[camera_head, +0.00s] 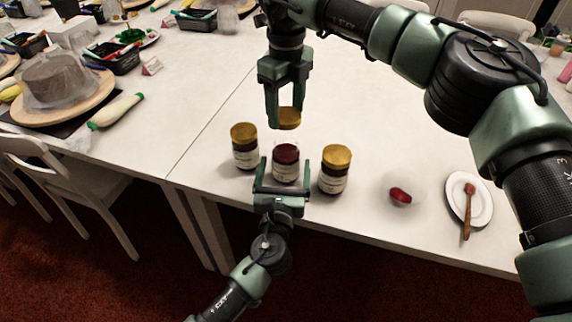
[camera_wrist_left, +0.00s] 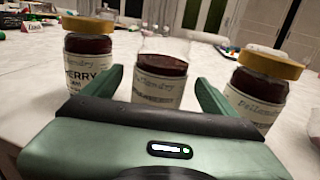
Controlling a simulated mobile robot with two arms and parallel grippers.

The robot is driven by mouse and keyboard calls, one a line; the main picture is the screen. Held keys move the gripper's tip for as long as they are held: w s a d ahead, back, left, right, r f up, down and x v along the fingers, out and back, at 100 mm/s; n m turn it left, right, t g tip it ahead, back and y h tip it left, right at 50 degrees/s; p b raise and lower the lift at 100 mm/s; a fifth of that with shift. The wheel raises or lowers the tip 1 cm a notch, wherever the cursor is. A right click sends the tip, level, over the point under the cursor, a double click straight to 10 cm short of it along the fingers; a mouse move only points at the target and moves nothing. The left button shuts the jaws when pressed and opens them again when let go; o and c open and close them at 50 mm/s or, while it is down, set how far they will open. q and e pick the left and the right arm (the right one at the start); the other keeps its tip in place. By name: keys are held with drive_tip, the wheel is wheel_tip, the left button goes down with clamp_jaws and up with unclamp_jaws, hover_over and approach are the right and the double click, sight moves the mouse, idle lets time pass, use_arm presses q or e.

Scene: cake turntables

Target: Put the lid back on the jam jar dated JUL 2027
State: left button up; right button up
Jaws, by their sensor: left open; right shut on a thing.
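The middle jam jar (camera_head: 286,172) stands upright without a lid, its dark red jam showing at the open top. It also shows in the left wrist view (camera_wrist_left: 160,88). My left gripper (camera_head: 284,162) is open, with its fingers on either side of this jar; I cannot tell whether they touch it. My right gripper (camera_head: 285,123) points down and is shut on a gold lid (camera_head: 290,117), held above and behind the open jar. Gold-lidded jars stand to the left (camera_head: 245,152) and right (camera_head: 334,172). No date is readable on any label.
A white plate (camera_head: 483,212) with a wooden spoon (camera_head: 467,212) lies at the right. A red lump (camera_head: 400,196) lies on the white table (camera_head: 380,130) between plate and jars. Another table at the left holds a covered cake (camera_head: 57,78). A white chair (camera_head: 85,170) stands at the left.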

use_arm(q)
drive_tip(key=shift+w+d, duration=0.15)
drive_tip(key=shift+w, duration=1.45)
drive_tip(key=shift+w+d, duration=0.15)
drive_tip(key=shift+w, duration=1.4)
clamp_jaws()
use_arm(e)
hover_over(286, 136)
drive_tip(key=s, duration=0.3)
drive_tip(key=shift+w+f, duration=0.15)
drive_tip(key=shift+f, duration=2.35)
drive_tip(key=shift+f, duration=0.9)
use_arm(q)
drive_tip(key=shift+f, duration=0.1)
use_arm(e)
drive_tip(key=shift+f, duration=0.55)
